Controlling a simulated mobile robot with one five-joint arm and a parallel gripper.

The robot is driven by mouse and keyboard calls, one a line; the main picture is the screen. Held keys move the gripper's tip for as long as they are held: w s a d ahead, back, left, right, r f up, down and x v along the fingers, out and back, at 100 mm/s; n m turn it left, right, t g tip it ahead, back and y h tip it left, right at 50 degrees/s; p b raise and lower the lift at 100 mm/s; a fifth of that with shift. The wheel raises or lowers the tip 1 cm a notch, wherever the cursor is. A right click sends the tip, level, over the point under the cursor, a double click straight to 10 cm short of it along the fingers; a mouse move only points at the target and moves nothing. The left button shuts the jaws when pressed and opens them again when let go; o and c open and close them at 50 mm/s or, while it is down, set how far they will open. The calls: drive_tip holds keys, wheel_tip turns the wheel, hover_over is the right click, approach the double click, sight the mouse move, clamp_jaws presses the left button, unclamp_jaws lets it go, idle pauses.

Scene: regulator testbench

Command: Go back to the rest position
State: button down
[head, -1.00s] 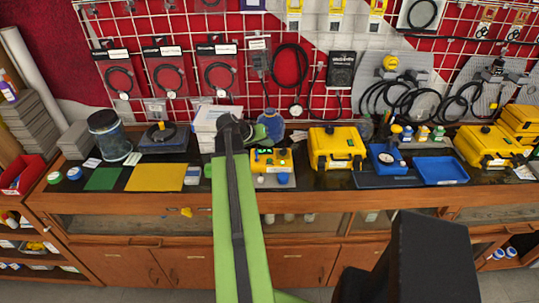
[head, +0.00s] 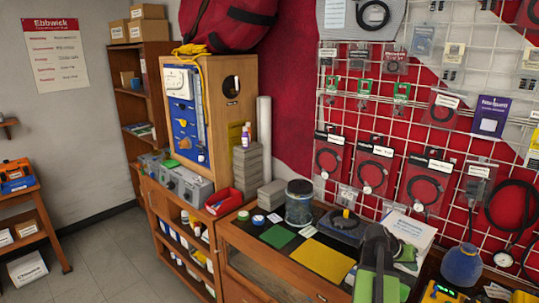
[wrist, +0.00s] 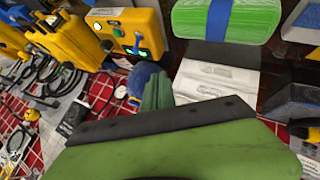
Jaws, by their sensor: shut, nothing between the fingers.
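My arm stands in the lower right of the head view, green with a dark joint at its top, over the bench. My gripper (wrist: 157,92) shows in the wrist view as a narrow green finger shape beyond a dark band. It is shut and holds nothing.
The bench holds a yellow mat (head: 321,260), a glass jar (head: 299,206) and a blue flask (head: 462,266). A wire grid with hanging cables (head: 372,172) rises behind. A wooden cabinet (head: 240,105) stands left of the bench. Open floor (head: 115,255) shows at lower left.

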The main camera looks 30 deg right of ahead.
drive_tip(key=w+a+f+n+t+y, duration=0.1)
drive_tip(key=w+a+f+n+t, duration=0.15)
drive_tip(key=w+a, duration=1.05)
drive_tip(key=w+a+f+n+t+y, duration=0.1)
drive_tip(key=w+a+n+t, duration=0.15)
drive_tip(key=w+a, duration=1.1)
drive_tip(key=s+a+f+n+y, duration=0.1)
drive_tip(key=s+a+n+y, duration=0.1)
drive_tip(key=a, duration=1)
drive_tip(key=s+a+f+n+y, duration=0.1)
drive_tip(key=a+f+n+y, duration=0.1)
drive_tip(key=a, duration=1.1)
drive_tip(key=s+a+n+g+y, duration=0.2)
drive_tip(key=s+a, duration=0.3)
drive_tip(key=a, duration=0.3)
drive_tip(key=shift+s+a+f+n+g+y, duration=0.3)
drive_tip(key=shift+f+n+y, duration=0.1)
drive_tip(key=shift+n, duration=0.1)
drive_tip(key=shift+d, duration=0.15)
